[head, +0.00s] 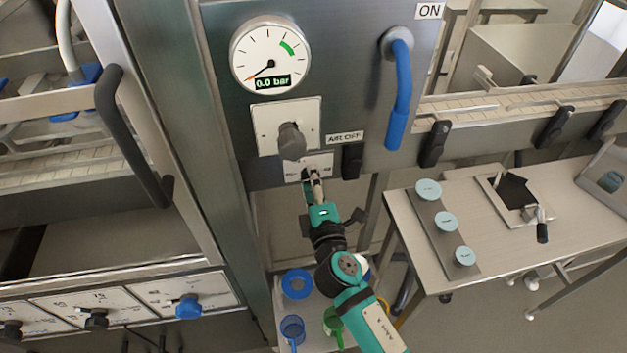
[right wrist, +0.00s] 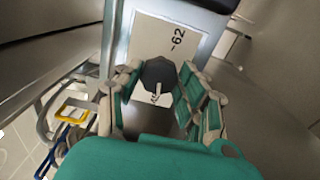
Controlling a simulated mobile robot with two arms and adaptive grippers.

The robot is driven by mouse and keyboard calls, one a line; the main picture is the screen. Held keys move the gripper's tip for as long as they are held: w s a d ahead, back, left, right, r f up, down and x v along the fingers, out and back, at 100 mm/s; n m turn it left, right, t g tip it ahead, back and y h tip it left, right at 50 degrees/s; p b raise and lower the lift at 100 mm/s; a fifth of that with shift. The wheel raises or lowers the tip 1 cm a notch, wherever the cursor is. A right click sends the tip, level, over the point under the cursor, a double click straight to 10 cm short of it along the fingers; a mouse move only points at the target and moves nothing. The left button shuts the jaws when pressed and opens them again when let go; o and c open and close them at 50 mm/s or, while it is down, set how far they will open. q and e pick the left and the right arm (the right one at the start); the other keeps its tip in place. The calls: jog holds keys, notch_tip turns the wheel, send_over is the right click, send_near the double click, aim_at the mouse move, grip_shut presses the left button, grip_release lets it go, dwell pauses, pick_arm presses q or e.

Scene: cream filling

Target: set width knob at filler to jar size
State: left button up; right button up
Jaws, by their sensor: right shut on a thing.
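The width knob (right wrist: 158,74) is a dark, many-sided knob with a white pointer mark in the right wrist view. It sits on a pale scale plate (right wrist: 150,38), where "62" can be read; the full scale is hidden. In the head view this small white plate (head: 322,160) is low on the steel filler panel, and my gripper covers the knob. My right gripper (head: 312,178) has its fingers on both sides of the knob and is shut on it. My left gripper is not in view.
Above are a grey knob (head: 292,141), a gauge (head: 270,58) reading 0.0 bar and a blue-handled lever (head: 399,95) near an "ON" label. A bench (head: 400,205) with round lids stands right. Below are blue (head: 297,284) and green (head: 335,322) items. More knobs (head: 188,307) sit at lower left.

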jog(key=shift+r, duration=0.1)
jog(key=o, duration=1.2)
jog(key=shift+a, duration=0.1)
jog(key=s, duration=0.4)
jog(key=s+d, duration=0.1)
jog(key=s, duration=0.3)
jog(key=s+d, duration=0.1)
jog(key=s, duration=0.2)
jog(key=shift+s+d, duration=0.2)
jog(key=shift+s, duration=0.2)
